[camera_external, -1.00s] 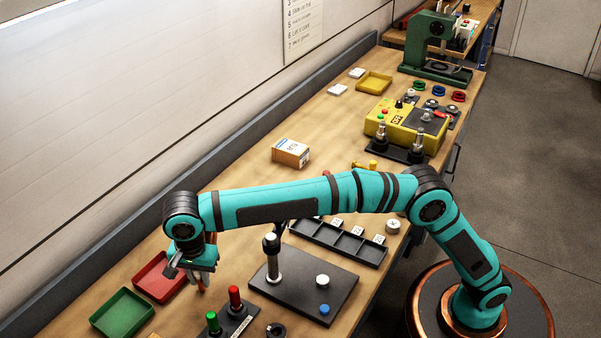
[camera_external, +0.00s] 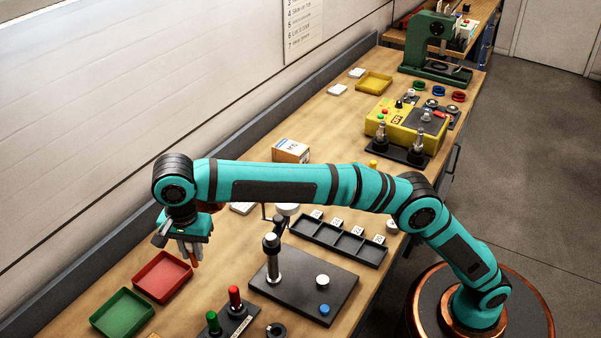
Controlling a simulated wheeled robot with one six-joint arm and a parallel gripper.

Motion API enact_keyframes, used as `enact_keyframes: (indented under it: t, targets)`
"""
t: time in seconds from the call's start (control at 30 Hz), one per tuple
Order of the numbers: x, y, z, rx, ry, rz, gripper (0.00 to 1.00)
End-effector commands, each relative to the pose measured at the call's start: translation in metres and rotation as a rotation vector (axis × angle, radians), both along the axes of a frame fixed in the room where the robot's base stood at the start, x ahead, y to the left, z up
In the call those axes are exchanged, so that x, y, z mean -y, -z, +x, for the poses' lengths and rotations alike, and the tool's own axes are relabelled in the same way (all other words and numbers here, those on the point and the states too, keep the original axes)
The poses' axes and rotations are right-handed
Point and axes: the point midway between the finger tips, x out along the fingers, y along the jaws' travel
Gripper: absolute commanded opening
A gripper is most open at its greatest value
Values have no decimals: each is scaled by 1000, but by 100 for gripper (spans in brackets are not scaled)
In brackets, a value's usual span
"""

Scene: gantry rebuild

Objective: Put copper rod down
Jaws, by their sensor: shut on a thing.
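My gripper (camera_external: 188,252) points down above the bench, just beyond the upper right edge of the red tray (camera_external: 163,277). It is shut on the copper rod (camera_external: 194,257), a small orange-brown length that shows between and below the fingers. The rod looks roughly upright. I cannot tell whether its lower end touches the bench or the tray rim. The fingers hide its upper part.
A green tray (camera_external: 122,313) lies in front of the red tray. A black plate with a post (camera_external: 305,288) stands to the right, with red and green handles (camera_external: 235,297) near the front. A black divided rack (camera_external: 338,241) and a box (camera_external: 291,151) are farther back.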

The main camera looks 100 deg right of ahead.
Motion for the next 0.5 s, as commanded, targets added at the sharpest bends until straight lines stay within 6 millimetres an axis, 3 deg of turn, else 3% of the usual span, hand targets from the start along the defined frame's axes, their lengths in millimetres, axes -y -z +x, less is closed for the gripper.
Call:
enact_keyframes:
  t: [0.27,0.37,0.5]
  targets:
    - [12,-4,-6,0,12,0,0]
    - [34,-10,-19,1,34,0,0]
    - [79,-19,-49,1,82,0,0]
